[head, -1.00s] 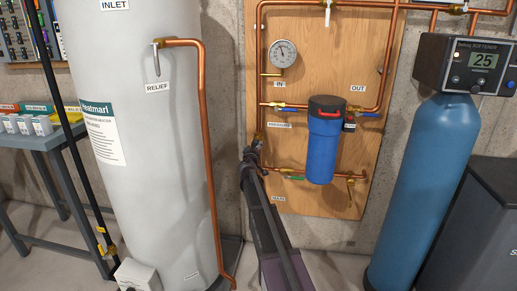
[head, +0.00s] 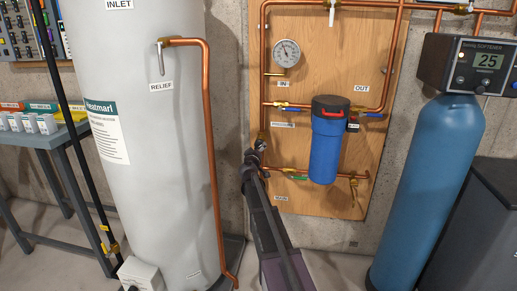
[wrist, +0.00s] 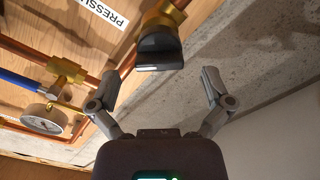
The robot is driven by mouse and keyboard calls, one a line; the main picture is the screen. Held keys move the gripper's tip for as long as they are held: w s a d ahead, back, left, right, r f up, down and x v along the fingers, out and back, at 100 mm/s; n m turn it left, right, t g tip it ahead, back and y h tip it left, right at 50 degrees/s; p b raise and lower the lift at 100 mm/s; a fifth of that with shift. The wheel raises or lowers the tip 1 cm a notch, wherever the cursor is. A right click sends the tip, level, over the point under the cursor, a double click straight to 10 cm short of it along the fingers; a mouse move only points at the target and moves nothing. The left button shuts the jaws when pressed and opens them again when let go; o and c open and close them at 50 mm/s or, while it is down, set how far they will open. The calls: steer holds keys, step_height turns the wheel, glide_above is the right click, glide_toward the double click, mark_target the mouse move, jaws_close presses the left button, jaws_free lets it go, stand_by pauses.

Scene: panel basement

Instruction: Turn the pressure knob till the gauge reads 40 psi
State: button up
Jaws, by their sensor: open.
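The pressure gauge (head: 286,53) is a round white dial high on the wooden board; its needle points up and left, and its numbers are too small to read. In the wrist view, a black knob (wrist: 158,52) on a brass body sits just beyond my fingertips, near a partly cut-off PRESSURE label (wrist: 97,12). My gripper (wrist: 158,80) is open, one finger on each side of the knob's line, with no visible contact. In the head view my gripper (head: 254,157) is at the board's left edge, where the arm partly hides the valve.
A blue filter (head: 325,150) hangs on the board (head: 335,200) among copper pipes. The white water heater (head: 140,150) with its relief pipe (head: 208,150) stands close on the left. A blue softener tank (head: 430,180) stands on the right. Bare concrete wall lies beside the board.

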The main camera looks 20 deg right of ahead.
steer(key=v, duration=0.9)
steer(key=shift+s+a, duration=0.2)
steer(key=shift+s, duration=0.05)
